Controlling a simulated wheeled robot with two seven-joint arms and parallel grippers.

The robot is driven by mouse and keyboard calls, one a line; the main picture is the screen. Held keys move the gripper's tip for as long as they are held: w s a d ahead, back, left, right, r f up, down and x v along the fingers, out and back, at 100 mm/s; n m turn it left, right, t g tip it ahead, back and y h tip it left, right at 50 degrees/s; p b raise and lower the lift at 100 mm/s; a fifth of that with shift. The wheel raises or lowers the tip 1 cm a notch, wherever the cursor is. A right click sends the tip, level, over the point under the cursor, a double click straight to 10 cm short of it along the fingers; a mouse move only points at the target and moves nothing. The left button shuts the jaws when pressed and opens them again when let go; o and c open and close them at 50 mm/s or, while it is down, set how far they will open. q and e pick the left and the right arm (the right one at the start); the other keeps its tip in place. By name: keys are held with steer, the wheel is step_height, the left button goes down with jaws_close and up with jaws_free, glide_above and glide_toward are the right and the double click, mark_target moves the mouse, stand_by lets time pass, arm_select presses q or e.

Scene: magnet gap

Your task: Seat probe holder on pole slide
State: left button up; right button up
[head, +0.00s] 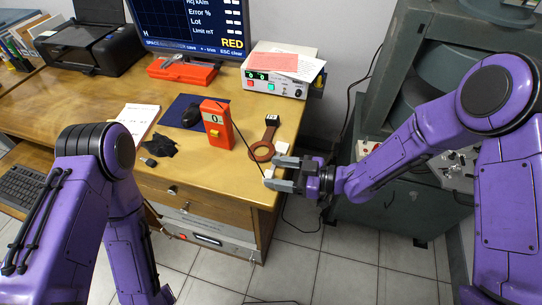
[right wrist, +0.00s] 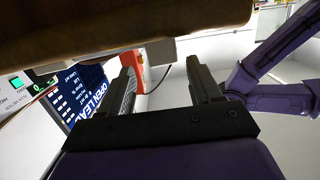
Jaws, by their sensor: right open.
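My right gripper (head: 284,174) is open at the right front edge of the desk, its fingers pointing left. A small white block (head: 268,173), which may be the probe holder, is by its fingertips; a thin dark lead runs toward it from the orange meter (head: 217,124). In the right wrist view the open gripper (right wrist: 165,78) has a pale block (right wrist: 150,53) ahead of its fingers, apparently not gripped. A second white block (head: 282,147) lies behind the gripper. I cannot tell which part is the pole slide. My left gripper is outside the head view.
A white instrument box (head: 280,76) with papers stands behind. A blue mat (head: 178,112), black cloth (head: 161,146) and monitor (head: 190,25) are farther left. A grey-green machine (head: 400,205) stands right of the desk.

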mark_target(270, 173)
steer(key=x, duration=0.4)
steer(key=shift+a+f+p, duration=0.1)
steer(key=shift+f+p, duration=0.3)
steer(key=shift+a, duration=0.2)
steer(key=shift+d, duration=0.1)
jaws_close()
